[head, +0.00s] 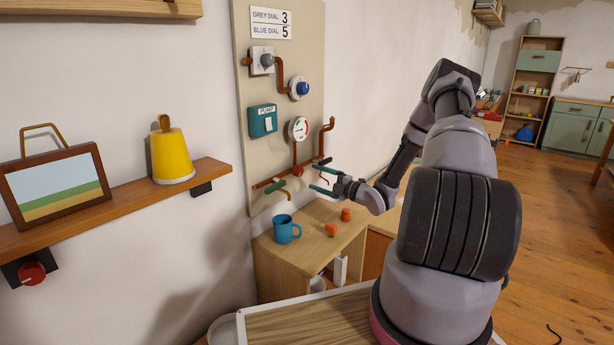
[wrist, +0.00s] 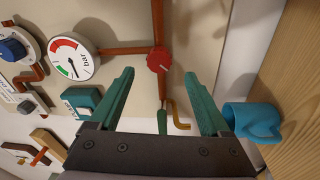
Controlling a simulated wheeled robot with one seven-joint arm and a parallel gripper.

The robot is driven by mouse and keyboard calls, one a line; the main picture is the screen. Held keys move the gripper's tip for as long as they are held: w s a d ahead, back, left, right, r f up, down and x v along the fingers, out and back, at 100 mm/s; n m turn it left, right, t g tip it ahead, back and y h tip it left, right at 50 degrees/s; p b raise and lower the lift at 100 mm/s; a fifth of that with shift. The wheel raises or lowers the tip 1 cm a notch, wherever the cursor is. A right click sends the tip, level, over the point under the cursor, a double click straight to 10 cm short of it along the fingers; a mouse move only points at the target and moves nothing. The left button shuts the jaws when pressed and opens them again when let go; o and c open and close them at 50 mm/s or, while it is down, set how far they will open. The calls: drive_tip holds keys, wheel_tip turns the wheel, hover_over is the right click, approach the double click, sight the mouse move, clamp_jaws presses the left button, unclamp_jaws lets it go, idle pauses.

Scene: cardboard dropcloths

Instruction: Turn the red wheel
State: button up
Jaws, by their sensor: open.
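The red wheel (head: 297,171) is small and round, mounted on a copper pipe low on the beige wall board. It also shows in the wrist view (wrist: 160,61), with a light mark on its face, just beyond the fingertips and roughly centred between them. My gripper (head: 319,176) is open and empty, its two green fingers pointing left toward the wheel. In the wrist view my gripper (wrist: 158,75) has a finger to each side, apart from the wheel. A round pressure gauge (head: 298,129) sits above the wheel; in the wrist view the gauge (wrist: 74,58) has red, white and green zones.
A green-handled lever (head: 281,188) sits below left of the wheel. A blue mug (head: 286,229) and orange pieces (head: 331,230) stand on the cabinet below. The teal pump box (head: 263,121), grey dial (head: 266,60) and blue dial (head: 303,88) are higher up.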

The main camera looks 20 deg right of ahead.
drive_tip(key=shift+v, duration=2.3)
